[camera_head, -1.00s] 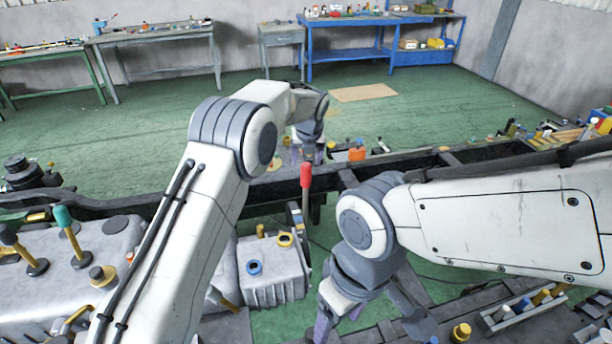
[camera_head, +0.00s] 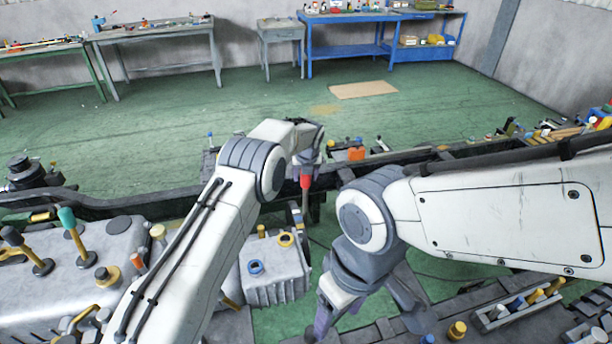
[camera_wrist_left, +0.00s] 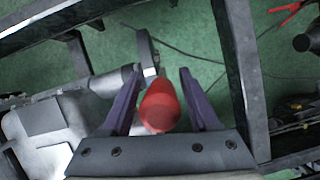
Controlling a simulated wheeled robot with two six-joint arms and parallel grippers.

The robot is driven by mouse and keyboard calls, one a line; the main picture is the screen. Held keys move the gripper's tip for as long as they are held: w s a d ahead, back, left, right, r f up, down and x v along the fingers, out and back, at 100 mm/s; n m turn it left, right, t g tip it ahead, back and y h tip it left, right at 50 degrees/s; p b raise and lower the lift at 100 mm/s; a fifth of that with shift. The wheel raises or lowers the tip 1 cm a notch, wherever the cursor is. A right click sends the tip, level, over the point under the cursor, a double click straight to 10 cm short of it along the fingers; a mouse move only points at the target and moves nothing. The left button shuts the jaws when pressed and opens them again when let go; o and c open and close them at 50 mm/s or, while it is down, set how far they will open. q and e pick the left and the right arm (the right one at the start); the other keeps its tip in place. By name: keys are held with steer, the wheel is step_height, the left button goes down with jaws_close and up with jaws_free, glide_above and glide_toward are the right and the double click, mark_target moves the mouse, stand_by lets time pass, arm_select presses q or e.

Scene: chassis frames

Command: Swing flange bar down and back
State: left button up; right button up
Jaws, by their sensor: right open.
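The flange bar (camera_head: 305,207) is a thin lever with a red handle (camera_head: 305,181), standing roughly upright near the dark frame rail in the head view. My left gripper (camera_wrist_left: 162,95) is at the top of the bar. In the left wrist view its two purple fingers stand on either side of the red handle (camera_wrist_left: 160,107), apart, with a gap visible at the right finger. The fingers are mostly hidden by my arm in the head view. My right gripper (camera_head: 368,318) is open and empty, lower right, above the dark chassis parts.
A grey gearbox housing (camera_head: 275,275) with blue and yellow rings lies below the bar. The dark frame rail (camera_head: 150,203) crosses the scene. A tray of small parts (camera_head: 520,308) is at lower right.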

arm_select(q)
jaws_close()
stand_by(1.2)
